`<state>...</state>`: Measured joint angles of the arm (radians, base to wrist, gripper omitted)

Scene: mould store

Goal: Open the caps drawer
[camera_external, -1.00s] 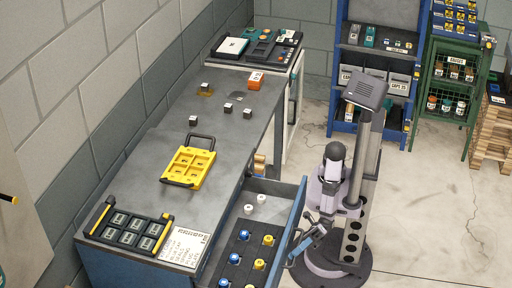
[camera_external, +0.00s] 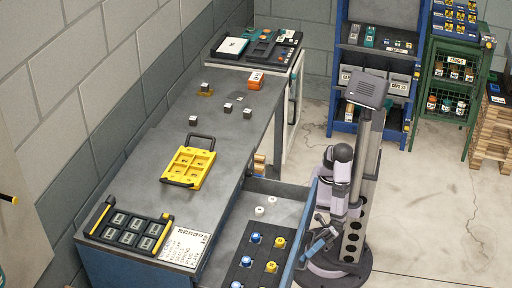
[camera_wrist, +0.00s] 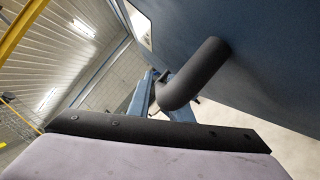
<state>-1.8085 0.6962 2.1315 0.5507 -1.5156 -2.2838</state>
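The caps drawer (camera_external: 237,246) is pulled far out of the grey-topped bench, toward my arm. It holds white, blue and yellow round pieces. My gripper (camera_external: 314,246) is at the outer face of the drawer front. In the wrist view, the dark curved drawer handle (camera_wrist: 193,75) stands out from the blue drawer front (camera_wrist: 245,80). The handle and the gripper's own body hide part of the grip.
A yellow tray (camera_external: 188,168), a black tray (camera_external: 130,229) and a printed sheet (camera_external: 184,247) lie on the bench top (camera_external: 150,160). Several small blocks stand further back. Blue shelves (camera_external: 340,65) and a green rack (camera_external: 437,80) stand behind. Floor to the right is clear.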

